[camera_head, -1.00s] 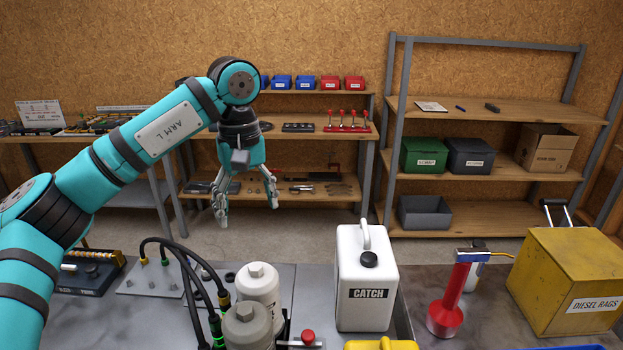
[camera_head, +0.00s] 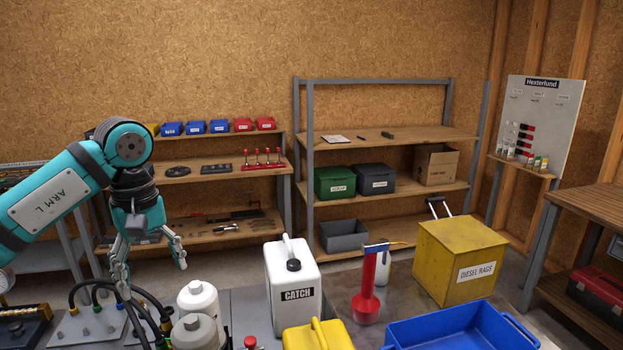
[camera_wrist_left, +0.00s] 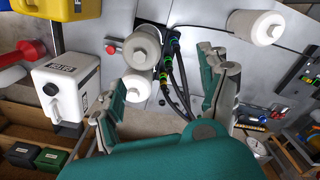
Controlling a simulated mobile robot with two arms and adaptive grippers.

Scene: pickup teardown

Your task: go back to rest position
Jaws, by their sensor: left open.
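My left gripper (camera_head: 150,268) hangs from the teal arm at the left of the head view, fingers pointing down and spread apart. It is open with nothing between its fingers. In the left wrist view its two fingers (camera_wrist_left: 165,95) frame white filter canisters (camera_wrist_left: 143,48) and dark hoses (camera_wrist_left: 178,85) on the metal bench. The canisters (camera_head: 198,300) also show at the bottom of the head view, right of the gripper. My right gripper is in neither view.
Shelves (camera_head: 390,195) line the back wall. A wooden bench (camera_head: 590,212) stands at right.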

